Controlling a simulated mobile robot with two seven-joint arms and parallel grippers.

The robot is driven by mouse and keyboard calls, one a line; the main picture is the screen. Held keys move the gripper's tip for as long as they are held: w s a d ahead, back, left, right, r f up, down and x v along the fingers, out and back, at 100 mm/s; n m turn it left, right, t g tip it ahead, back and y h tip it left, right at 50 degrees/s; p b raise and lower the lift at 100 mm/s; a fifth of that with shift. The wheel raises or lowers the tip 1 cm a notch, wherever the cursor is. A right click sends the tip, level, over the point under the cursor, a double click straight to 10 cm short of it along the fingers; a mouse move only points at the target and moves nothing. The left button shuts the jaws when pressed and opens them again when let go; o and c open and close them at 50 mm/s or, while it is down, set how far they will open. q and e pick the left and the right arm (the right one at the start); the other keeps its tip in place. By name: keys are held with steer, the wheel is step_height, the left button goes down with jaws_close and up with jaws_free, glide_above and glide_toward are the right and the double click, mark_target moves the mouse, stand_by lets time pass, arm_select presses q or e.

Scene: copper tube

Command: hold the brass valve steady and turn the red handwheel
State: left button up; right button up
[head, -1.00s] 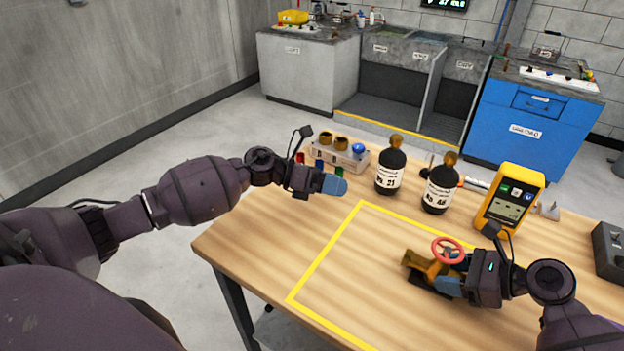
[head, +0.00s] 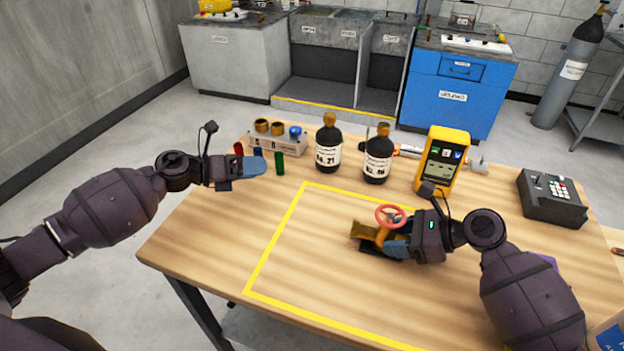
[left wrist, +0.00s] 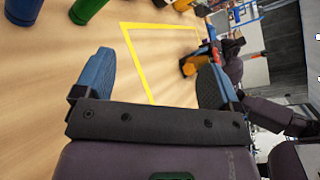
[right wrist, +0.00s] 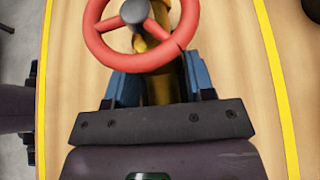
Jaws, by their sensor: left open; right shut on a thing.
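The brass valve (head: 365,232) lies inside the yellow outline on the table, with the red handwheel (head: 391,216) on top. My right gripper (head: 396,247) is shut on the valve's body from the right. In the right wrist view the handwheel (right wrist: 141,35) stands above the blue fingers and hides part of the grip on the brass body (right wrist: 160,90). My left gripper (head: 254,164) is open and empty, well left of the valve, near the table's back left edge. In the left wrist view its blue fingers (left wrist: 152,85) are wide apart, with the valve far off between them.
Red, blue and green cylinders (head: 280,163) stand close to my left gripper, before a labelled rack (head: 277,141). Two black bottles (head: 328,150) (head: 377,160) and a yellow meter (head: 441,160) stand behind the valve. A dark keypad box (head: 552,197) is at right. The outlined area left of the valve is clear.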

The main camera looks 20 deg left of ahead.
arm_select(q)
steer(key=shift+r, duration=0.1)
step_height(320, 180, up, 4)
steer(key=w+d+r+m, duration=0.1)
steer(key=w+d, duration=0.2)
step_height(320, 180, up, 11)
steer(key=m+g+y, duration=0.3)
steer(key=m+g, duration=0.6)
steer(key=m, duration=0.6)
glide_above(390, 214)
steer(key=a+f+y, duration=0.5)
steer(key=x, duration=1.1)
steer(key=shift+s+d, duration=0.2)
steer(key=shift+d, duration=0.25)
